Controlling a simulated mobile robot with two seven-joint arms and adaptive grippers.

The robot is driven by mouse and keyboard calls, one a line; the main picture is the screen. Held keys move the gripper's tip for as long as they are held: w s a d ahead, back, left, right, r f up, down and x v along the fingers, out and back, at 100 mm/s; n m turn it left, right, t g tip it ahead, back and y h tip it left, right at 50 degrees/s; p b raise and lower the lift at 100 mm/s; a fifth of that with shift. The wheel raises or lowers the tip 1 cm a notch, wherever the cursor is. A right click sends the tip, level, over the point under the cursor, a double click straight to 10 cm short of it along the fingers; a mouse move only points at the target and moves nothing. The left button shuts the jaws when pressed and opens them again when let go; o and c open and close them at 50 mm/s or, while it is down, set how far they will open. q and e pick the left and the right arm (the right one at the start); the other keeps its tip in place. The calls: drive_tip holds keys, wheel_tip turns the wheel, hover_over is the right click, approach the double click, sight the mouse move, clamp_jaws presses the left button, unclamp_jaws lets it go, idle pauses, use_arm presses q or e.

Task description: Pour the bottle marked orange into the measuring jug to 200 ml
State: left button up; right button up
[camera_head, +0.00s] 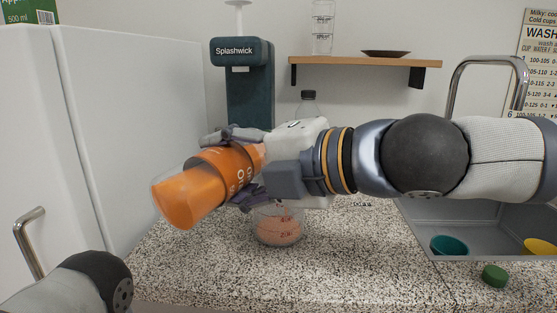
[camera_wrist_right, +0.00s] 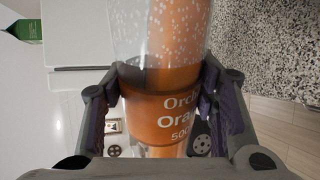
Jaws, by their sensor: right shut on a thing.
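The orange-labelled bottle (camera_head: 215,175) is held tilted, well off upright, in my right gripper (camera_head: 240,168), which is shut around its label. The bottle's lower-left end, with orange juice in it, points toward the camera; its other end is hidden behind the gripper. My left gripper is out of view.
A green cap (camera_head: 495,275) lies on the speckled counter (camera_head: 350,270) at right. A sink (camera_head: 412,213) holds a teal cup (camera_head: 449,245) and a yellow cup (camera_head: 540,246). A dark-capped bottle (camera_head: 308,104) and the Splashwick machine (camera_head: 243,80) stand behind. A white fridge (camera_head: 130,120) is at left.

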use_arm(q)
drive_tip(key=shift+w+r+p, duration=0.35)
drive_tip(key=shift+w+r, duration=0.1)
use_arm(e)
drive_tip(key=shift+r+m, duration=0.15)
drive_tip(key=shift+m, duration=0.15)
idle(1.8)
